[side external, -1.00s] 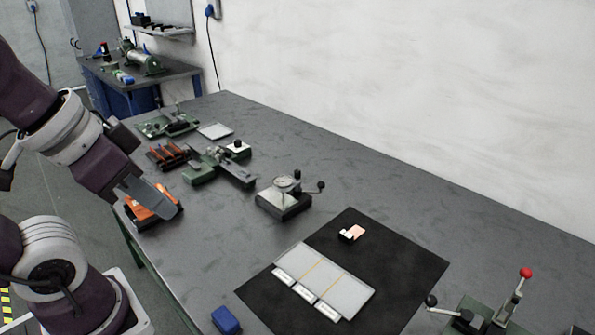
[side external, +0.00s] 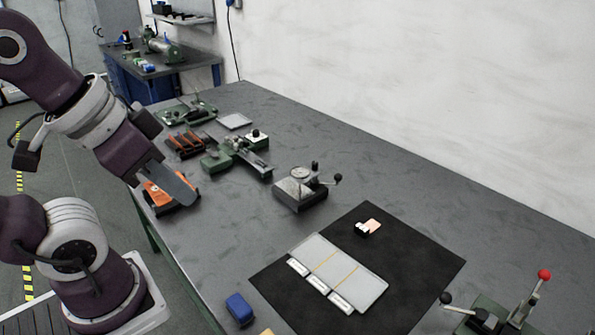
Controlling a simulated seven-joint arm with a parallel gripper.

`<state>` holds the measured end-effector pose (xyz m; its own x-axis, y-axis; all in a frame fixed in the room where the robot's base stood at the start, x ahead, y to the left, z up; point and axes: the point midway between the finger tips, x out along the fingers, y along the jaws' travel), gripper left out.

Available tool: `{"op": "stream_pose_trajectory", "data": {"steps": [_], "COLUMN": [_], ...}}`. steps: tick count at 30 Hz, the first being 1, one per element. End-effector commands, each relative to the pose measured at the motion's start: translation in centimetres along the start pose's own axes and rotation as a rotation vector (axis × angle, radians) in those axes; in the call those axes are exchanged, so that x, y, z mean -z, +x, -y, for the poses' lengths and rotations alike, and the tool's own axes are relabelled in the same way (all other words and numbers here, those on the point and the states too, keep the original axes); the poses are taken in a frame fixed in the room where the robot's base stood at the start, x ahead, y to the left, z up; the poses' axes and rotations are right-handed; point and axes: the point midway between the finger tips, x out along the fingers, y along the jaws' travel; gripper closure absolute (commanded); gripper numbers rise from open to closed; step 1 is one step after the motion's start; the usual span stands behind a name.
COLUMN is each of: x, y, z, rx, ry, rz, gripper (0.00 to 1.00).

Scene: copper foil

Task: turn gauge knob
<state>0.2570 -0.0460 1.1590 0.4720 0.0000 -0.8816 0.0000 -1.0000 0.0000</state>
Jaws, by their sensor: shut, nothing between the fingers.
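The gauge (side external: 300,188) is a grey block with a round pale dial on top, standing near the middle of the bench. A dark round knob (side external: 338,177) sticks out on a short arm at its right side, and a dark upright post rises behind the dial. My gripper (side external: 188,196) is to the left of the gauge, well apart from it, pointing down and right over an orange-and-black item (side external: 165,197). Its fingers look together and empty; I cannot tell whether they touch that item.
Green fixtures (side external: 235,158) and an orange rack (side external: 185,143) stand behind. A blue block (side external: 240,309) and red-knobbed lever (side external: 544,274) are nearer. Bench right of the gauge is clear.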

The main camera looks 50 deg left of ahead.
Motion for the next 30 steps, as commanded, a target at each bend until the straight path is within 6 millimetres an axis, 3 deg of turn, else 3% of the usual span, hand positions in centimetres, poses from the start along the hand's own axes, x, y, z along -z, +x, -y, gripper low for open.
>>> {"op": "stream_pose_trajectory", "data": {"steps": [2,5,8,10,14,18,21,24,27,30], "x": [0.0,1.1,5.6,10.4,18.6,24.9,27.0,27.8,27.8,27.7], "y": [0.0,0.0,0.6,2.1,7.6,16.2,22.2,26.5,28.8,30.1], "z": [0.0,0.1,0.5,1.2,3.7,8.4,12.1,15.1,16.7,16.9], "rx": [0.000,0.007,0.023,0.018,-0.046,-0.168,-0.252,-0.305,-0.330,-0.339], "ry": [0.000,0.018,0.112,0.213,0.401,0.561,0.636,0.678,0.701,0.710], "rz": [0.000,0.010,0.056,0.104,0.174,0.190,0.164,0.126,0.100,0.093], "gripper": [0.98,0.78,0.61,0.61,0.61,0.61,0.61,0.61,0.61,0.61]}}
